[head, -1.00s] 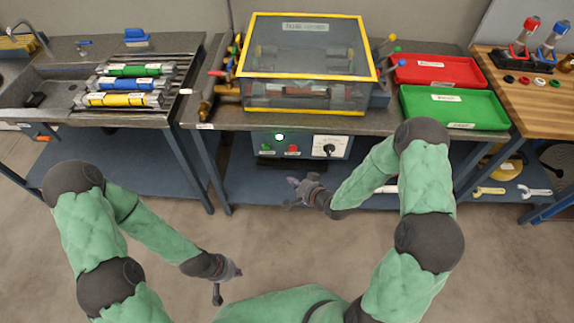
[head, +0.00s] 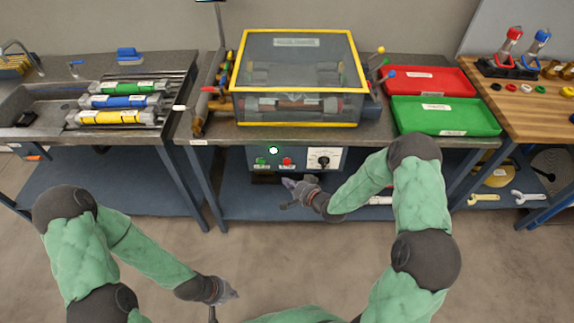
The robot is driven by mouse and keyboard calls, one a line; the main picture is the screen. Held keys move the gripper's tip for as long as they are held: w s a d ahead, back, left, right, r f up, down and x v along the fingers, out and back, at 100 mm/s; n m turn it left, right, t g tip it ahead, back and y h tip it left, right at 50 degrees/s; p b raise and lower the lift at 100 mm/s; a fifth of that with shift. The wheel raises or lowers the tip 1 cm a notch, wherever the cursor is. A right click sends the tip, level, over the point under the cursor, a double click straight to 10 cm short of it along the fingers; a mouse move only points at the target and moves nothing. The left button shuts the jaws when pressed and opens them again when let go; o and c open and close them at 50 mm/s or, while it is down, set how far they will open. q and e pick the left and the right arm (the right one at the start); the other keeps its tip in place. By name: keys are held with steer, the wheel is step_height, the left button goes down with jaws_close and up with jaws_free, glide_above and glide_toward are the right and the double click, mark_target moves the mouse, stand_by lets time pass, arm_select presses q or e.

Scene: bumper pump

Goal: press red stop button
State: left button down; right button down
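The red stop button (head: 287,162) sits on the grey control panel (head: 266,152) below the bench top, between a green button (head: 262,162) and a black dial (head: 322,160). A green lamp (head: 273,150) is lit above the buttons. My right gripper (head: 291,190) is in front of and a little below the panel in the picture, apart from the red button. Its fingers are too small to tell whether they are open. My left gripper (head: 224,299) is low in the picture, far from the panel; its finger state is unclear.
A yellow-framed clear enclosure (head: 297,75) stands on the bench above the panel. Red (head: 428,74) and green (head: 490,120) trays are to its right. A rack of green, blue and yellow cylinders (head: 119,101) is at left. The floor before the panel is clear.

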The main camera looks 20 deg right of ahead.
mark_target(284, 164)
steer(key=shift+w+d+b, duration=0.15)
steer(key=shift+w+d, duration=0.1)
steer(key=shift+w, duration=0.55)
steer(key=shift+w+d+b, duration=0.2)
steer(key=shift+w, duration=0.65)
steer(key=shift+w+d+b, duration=0.15)
steer(key=shift+w+d, duration=0.1)
steer(key=shift+w, duration=0.55)
steer(key=shift+w, duration=0.25)
steer(key=shift+w+d, duration=0.1)
steer(key=shift+w, duration=0.05)
steer(key=shift+w+d, duration=0.15)
steer(key=shift+w, duration=0.35)
stand_by(0.3)
steer(key=shift+s, duration=0.15)
steer(key=shift+s+a, duration=0.25)
steer(key=shift+s, duration=0.5)
steer(key=s, duration=0.2)
steer(key=s+a+p, duration=0.1)
steer(key=s, duration=0.1)
steer(key=shift+s+a, duration=0.2)
steer(key=shift+s, duration=0.2)
